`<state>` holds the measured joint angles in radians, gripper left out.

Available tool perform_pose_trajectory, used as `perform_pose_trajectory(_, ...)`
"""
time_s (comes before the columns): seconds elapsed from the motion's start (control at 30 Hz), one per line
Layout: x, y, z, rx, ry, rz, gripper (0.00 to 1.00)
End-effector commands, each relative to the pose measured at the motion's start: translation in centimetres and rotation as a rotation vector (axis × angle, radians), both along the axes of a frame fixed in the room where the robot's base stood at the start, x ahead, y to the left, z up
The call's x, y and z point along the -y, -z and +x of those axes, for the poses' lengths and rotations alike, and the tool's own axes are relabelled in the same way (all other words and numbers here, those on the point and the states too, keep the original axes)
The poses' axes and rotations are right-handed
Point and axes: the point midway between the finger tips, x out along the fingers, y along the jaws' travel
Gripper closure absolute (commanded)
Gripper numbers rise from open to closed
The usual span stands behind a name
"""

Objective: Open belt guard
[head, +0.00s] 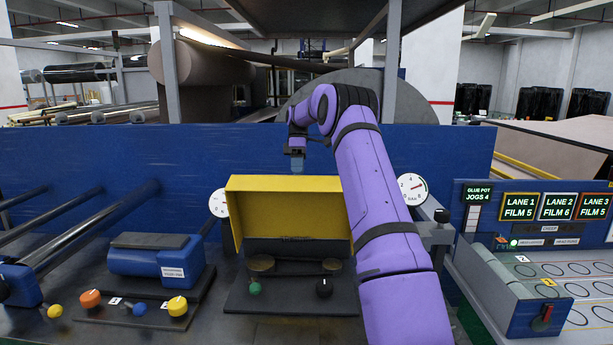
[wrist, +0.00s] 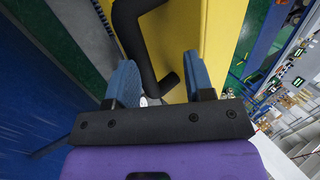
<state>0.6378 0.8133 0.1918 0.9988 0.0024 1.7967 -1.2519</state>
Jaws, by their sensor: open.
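The yellow belt guard (head: 290,184) is in the middle of the head view. It looks raised, with its underside open toward me and the dark wheels of the drive (head: 262,264) showing below it. My gripper (head: 297,166) is above and behind the guard's top edge, with blue fingers pointing down. In the wrist view my gripper (wrist: 160,70) is open. A black bent bar (wrist: 140,45), perhaps the guard's handle, shows between and beyond the fingers, beside the yellow guard face (wrist: 217,35). Whether a finger touches the bar I cannot tell.
A blue wall panel (head: 110,160) stands behind the guard. Two round gauges, left (head: 219,203) and right (head: 413,188), flank it. A green knob (head: 255,288) and a black knob (head: 324,288) are in front. A blue motor (head: 155,258) is left; a control panel (head: 535,215) is right.

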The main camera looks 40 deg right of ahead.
Motion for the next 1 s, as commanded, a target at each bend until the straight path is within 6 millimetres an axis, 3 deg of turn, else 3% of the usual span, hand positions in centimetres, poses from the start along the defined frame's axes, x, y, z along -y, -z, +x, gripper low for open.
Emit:
perform_pose_trajectory(0.6, -4.0, -0.9, -7.9, 0.000, 0.000, 0.000, 0.52)
perform_pose_trajectory(1.0, -4.7, -1.0, -9.3, 0.001, -0.001, 0.000, 0.52)
